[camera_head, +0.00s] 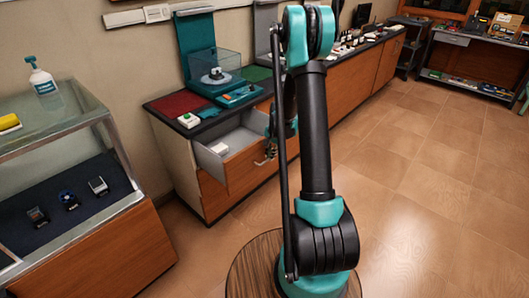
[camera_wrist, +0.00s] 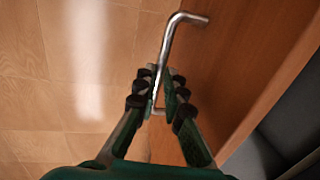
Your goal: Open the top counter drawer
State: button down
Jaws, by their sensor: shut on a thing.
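The top counter drawer (camera_head: 214,161) stands pulled out of the wooden counter (camera_head: 162,140), with its grey inside showing and a small white object (camera_head: 218,149) in it. In the wrist view the drawer's wooden front (camera_wrist: 235,60) carries a silver bar handle (camera_wrist: 168,42). My gripper (camera_wrist: 157,88) is shut on this handle, its fingers on either side of the bar. In the head view my gripper (camera_head: 268,152) is at the drawer front, partly hidden by my arm. The drawer's dark inside (camera_wrist: 285,130) shows at lower right in the wrist view.
A glass display case (camera_head: 60,150) stands at the left with several small devices inside and a pump bottle (camera_head: 42,80) on top. A clear box (camera_head: 214,70) sits on the counter. A workbench (camera_head: 470,60) stands at the far right. The tiled floor (camera_head: 430,150) at right is clear.

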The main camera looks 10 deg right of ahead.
jog(key=shift+s+d, duration=0.2)
jog(key=shift+s, duration=0.05)
jog(key=c, duration=1.6)
grip_release()
notch_tip(320, 180, up, 12)
jog(key=s+d, duration=0.1)
jog(key=shift+s+d, duration=0.15)
jog(key=shift+s, duration=0.25)
jog(key=shift+s, duration=0.1)
